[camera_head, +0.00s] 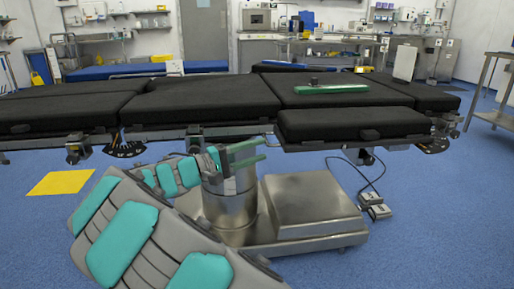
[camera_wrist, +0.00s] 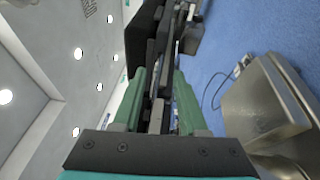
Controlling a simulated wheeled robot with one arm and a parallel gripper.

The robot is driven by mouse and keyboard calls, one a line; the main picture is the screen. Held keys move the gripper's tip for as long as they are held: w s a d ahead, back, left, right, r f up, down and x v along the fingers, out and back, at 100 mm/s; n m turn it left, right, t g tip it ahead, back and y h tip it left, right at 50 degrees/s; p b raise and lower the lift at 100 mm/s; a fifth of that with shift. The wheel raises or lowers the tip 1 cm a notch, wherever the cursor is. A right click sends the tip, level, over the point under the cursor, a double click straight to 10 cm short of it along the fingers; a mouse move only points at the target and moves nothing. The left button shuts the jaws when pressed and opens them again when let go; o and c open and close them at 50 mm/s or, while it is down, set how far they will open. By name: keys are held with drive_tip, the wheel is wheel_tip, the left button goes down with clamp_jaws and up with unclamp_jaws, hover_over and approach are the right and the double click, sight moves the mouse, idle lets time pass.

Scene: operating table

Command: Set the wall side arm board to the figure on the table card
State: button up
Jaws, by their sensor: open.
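The operating table has black pads (camera_head: 215,97). A black arm board (camera_head: 350,124) juts from its near side. Another dark pad (camera_head: 285,66) shows beyond the far edge, on the wall side; it looks like the wall side arm board, mostly hidden, and its angle cannot be read. A white card (camera_head: 405,62) stands near the right end and a smaller white card (camera_head: 175,67) stands at the back edge; no figure is legible on either. My gripper (camera_head: 264,150) is open and empty, below the near table edge. In the wrist view its green fingers (camera_wrist: 158,78) have dark table parts beyond them.
A green item with a dark knob (camera_head: 330,88) lies on the table pad. The steel pedestal and base (camera_head: 315,205) stand under the table, with a foot pedal (camera_head: 375,205) and cable at right. A yellow floor mat (camera_head: 61,183) lies left.

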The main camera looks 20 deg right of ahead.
drive_tip(key=w+a+t, duration=0.1)
drive_tip(key=w+a, duration=0.2)
drive_tip(key=shift+n+h, duration=0.3)
drive_tip(key=shift+n, duration=0.1)
drive_tip(key=d, duration=0.5)
drive_tip(key=w+d, duration=0.1)
drive_tip(key=d, duration=0.2)
drive_tip(key=shift+r+b, duration=0.3)
drive_tip(key=shift+r, duration=0.05)
clamp_jaws()
idle(0.6)
